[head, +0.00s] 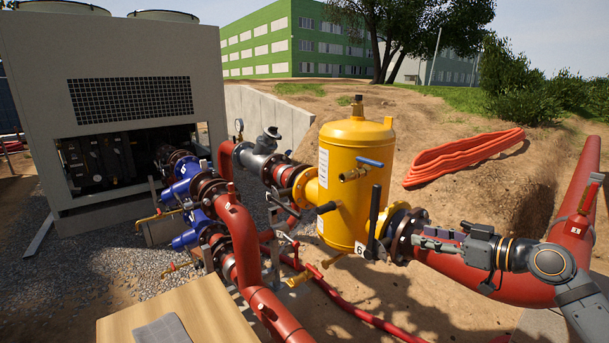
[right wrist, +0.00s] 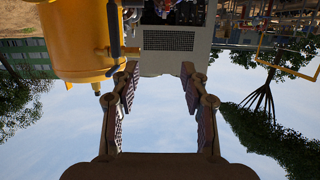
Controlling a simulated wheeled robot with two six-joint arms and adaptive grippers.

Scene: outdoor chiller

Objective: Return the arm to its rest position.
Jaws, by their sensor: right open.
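My right gripper (head: 425,239) comes in from the right, in front of the red pipe (head: 490,284) and close to the flange at the right of the yellow vessel (head: 348,175). In the right wrist view, my right gripper (right wrist: 160,76) has its fingers spread, with nothing between them. That view is upside down; the yellow vessel (right wrist: 80,45) shows at its upper left and the chiller (right wrist: 176,50) beyond the fingertips. I cannot tell whether the gripper touches the pipe or flange. My left gripper is not in view.
A black lever handle (head: 374,222) stands up near the gripper, by a tag marked 6. A blue-handled valve (head: 369,163) sticks out of the vessel. Red pipes (head: 240,240) and a wooden surface (head: 170,308) are at the front. An orange hose (head: 465,157) lies on sand behind.

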